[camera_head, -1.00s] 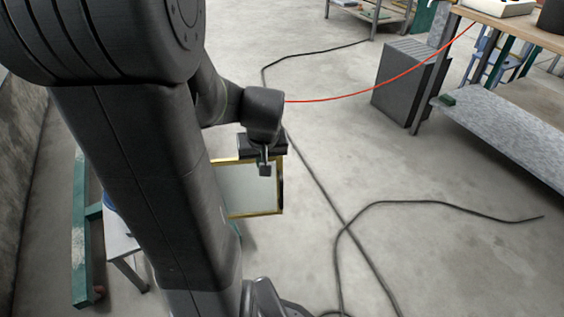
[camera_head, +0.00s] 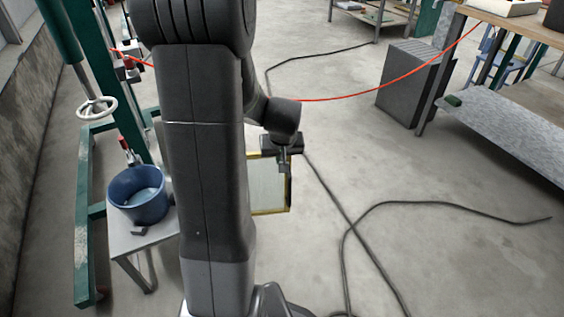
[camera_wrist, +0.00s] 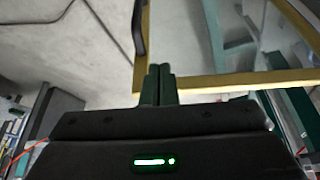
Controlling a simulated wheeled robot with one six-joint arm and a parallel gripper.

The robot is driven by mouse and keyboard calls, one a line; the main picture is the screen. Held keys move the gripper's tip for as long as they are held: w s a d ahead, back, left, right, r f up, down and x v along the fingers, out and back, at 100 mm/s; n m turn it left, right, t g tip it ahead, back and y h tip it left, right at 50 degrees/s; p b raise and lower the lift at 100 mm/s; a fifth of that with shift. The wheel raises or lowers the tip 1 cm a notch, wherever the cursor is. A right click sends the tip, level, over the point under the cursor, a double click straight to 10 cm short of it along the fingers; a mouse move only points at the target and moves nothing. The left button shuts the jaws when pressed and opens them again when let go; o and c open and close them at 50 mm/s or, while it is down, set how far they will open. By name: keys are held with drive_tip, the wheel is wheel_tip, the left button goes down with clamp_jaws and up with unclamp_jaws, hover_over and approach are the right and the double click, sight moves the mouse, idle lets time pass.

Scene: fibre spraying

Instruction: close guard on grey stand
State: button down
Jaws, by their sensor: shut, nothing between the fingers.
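The guard is a clear panel in a yellow frame (camera_head: 271,212), upright in the head view and partly hidden behind my arm. A dark handle (camera_wrist: 138,28) runs along its upright yellow bar in the wrist view. My gripper (camera_head: 285,170) is shut and empty at the guard's upper right edge. In the wrist view my fingertips (camera_wrist: 159,68) are together by the corner of the yellow frame; I cannot tell whether they touch it. A small grey stand (camera_head: 122,243) bearing a blue pot (camera_head: 138,194) is at left. Its link to the guard is hidden by my arm.
A green frame (camera_head: 83,235) with a white handwheel (camera_head: 97,108) stands at left. A red hose (camera_head: 385,85) crosses behind my arm. Black cables (camera_head: 350,225) lie on the floor. A dark box (camera_head: 405,85) and a workbench (camera_head: 525,35) are at right. Floor between is open.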

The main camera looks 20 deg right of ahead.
drive_tip(key=shift+w+d, duration=0.15)
drive_tip(key=shift+w, duration=0.5)
